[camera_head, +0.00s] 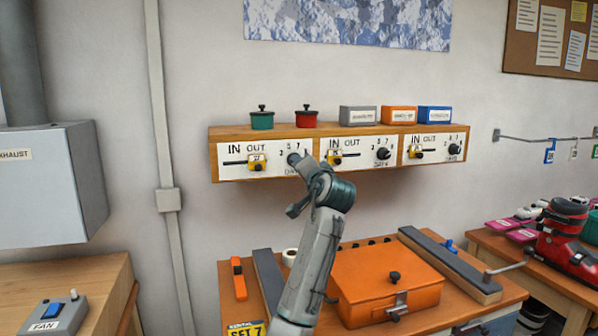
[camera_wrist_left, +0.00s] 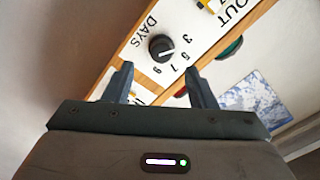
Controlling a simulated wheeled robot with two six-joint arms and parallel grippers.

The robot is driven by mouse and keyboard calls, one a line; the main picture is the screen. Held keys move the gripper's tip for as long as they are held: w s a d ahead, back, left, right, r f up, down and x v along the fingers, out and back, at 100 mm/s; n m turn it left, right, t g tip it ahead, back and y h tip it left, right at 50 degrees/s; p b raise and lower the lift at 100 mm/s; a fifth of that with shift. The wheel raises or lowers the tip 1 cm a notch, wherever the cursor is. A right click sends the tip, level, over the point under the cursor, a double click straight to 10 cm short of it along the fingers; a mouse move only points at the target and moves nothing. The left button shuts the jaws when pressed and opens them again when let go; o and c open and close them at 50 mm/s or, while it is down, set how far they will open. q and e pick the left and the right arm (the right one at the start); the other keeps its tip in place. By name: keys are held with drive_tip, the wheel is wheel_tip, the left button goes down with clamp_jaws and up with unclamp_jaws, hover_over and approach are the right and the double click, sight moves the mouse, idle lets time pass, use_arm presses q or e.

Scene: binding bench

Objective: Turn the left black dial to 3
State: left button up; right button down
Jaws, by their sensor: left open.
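The left black dial (camera_wrist_left: 160,47) shows in the left wrist view, on a white panel marked DAYS with the numbers 3, 5, 7 and 9 around it. A pale line on the dial points roughly toward the 3; its exact setting is hard to tell. My left gripper (camera_head: 300,161) is raised to the left panel (camera_head: 231,168) in the head view and largely hides the dial there. In the left wrist view its fingers (camera_wrist_left: 160,84) are apart and empty, with the dial beyond the tips, roughly centred between them. My right gripper is not in view.
The wooden shelf (camera_head: 310,131) has two more black dials (camera_head: 383,153) and yellow sliders (camera_head: 257,162). A green pot (camera_head: 262,119), a red pot (camera_head: 306,118) and several boxes stand on top. Space before the shelf is open.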

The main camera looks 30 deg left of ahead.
use_arm(q)
drive_tip(key=shift+b+v, duration=0.3)
drive_tip(key=shift+v, duration=1.6)
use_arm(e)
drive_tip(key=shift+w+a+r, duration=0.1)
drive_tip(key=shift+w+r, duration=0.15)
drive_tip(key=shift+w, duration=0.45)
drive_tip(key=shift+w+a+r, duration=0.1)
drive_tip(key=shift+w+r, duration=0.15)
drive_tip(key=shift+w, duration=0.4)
